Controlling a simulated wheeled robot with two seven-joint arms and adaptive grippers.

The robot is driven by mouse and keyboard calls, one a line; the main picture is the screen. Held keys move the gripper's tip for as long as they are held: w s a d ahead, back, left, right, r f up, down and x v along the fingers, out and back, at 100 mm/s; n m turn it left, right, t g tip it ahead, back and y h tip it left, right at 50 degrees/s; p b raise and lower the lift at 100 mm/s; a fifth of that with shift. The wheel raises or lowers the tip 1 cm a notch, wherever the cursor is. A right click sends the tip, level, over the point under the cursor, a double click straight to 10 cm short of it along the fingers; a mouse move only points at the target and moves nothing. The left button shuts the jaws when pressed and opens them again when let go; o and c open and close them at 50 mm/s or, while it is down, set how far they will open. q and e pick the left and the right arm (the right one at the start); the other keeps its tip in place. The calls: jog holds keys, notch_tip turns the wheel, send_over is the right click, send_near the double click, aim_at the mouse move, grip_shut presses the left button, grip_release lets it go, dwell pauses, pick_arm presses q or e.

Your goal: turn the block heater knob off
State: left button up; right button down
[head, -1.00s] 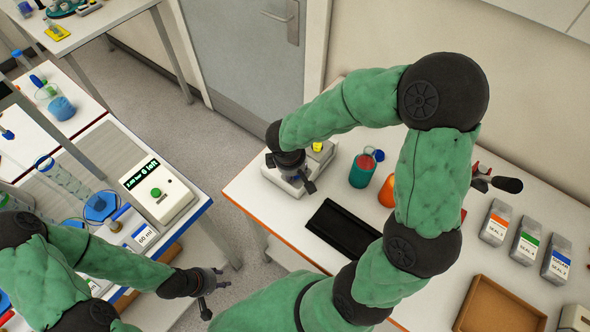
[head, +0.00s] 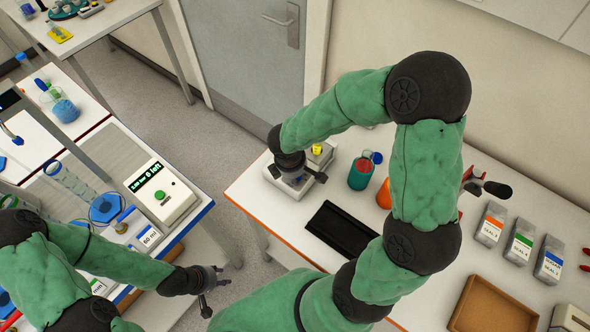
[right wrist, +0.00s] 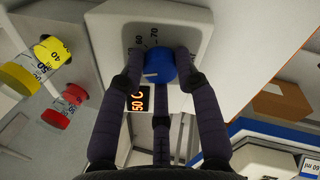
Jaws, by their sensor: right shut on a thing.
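The block heater (head: 273,178) is a pale box at the left end of the right-hand bench, partly hidden by my right gripper (head: 300,178). In the right wrist view, its blue knob (right wrist: 159,66) sits on the white panel beside the scale marks 60 and 70. My right gripper (right wrist: 160,82) is shut on the knob, with fingers on both sides and one below. An orange display (right wrist: 137,100) reads about 50 C, partly covered by a finger. Where the knob points is hidden. My left gripper (head: 207,288) has its fingers spread, empty, beside the left bench.
A box with a green button (head: 176,205) is on the left bench. Floor lies between the benches.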

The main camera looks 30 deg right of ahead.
jog(key=n+p, duration=0.4)
jog(key=n, duration=0.2)
jog(key=shift+r, duration=0.15)
jog(key=n+p, duration=0.2)
jog(key=n, duration=0.1)
jog(key=shift+n+g, duration=0.3)
jog(key=shift+n, duration=0.1)
jog(key=shift+w+n+p, duration=0.1)
jog(key=shift+n+p, duration=0.9)
jog(key=shift+n, duration=0.3)
jog(key=c, duration=0.9)
grip_release()
jog(key=v, duration=1.1)
jog(key=shift+r, duration=0.35)
